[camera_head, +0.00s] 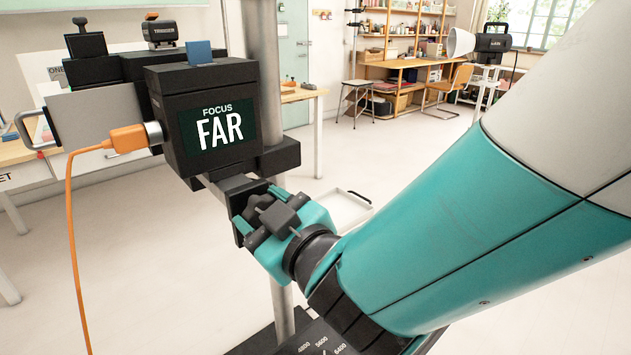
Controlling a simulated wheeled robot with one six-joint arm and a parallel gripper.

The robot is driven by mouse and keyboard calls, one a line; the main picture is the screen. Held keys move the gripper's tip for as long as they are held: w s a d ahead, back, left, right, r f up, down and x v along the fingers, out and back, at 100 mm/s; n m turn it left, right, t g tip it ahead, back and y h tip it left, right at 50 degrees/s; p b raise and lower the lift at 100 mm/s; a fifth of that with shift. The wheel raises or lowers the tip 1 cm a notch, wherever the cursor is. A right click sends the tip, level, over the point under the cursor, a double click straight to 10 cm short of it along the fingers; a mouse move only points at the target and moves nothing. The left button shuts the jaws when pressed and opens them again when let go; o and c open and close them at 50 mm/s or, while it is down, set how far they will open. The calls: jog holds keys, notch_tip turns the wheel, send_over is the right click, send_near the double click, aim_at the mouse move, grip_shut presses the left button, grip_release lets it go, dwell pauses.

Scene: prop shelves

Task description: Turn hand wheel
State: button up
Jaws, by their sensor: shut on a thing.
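A black camera-like unit (170,110) is mounted on a grey upright pole (265,70). Its front screen (217,127) reads "FOCUS FAR". My teal and black gripper (256,205) is just below the unit, in front of the pole. Its jaws are shut on a dark part under the unit, which I take to be the hand wheel. The wheel is mostly hidden by the jaws, and its outline and angle cannot be made out.
An orange cable (70,220) runs from a plug on the unit's left down past the frame's bottom. A dark base plate with numbers (325,340) lies below my arm. A white tray (343,208) is on the floor behind. Desks and shelves (410,60) stand far back.

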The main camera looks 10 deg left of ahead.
jog(key=n, duration=0.4)
jog(key=shift+n+p, duration=0.3)
jog(key=shift+p, duration=0.05)
jog(key=shift+r+n+p, duration=0.1)
jog(key=shift+n+p, duration=0.35)
jog(key=shift+n, duration=1.55)
jog(key=o, duration=0.9)
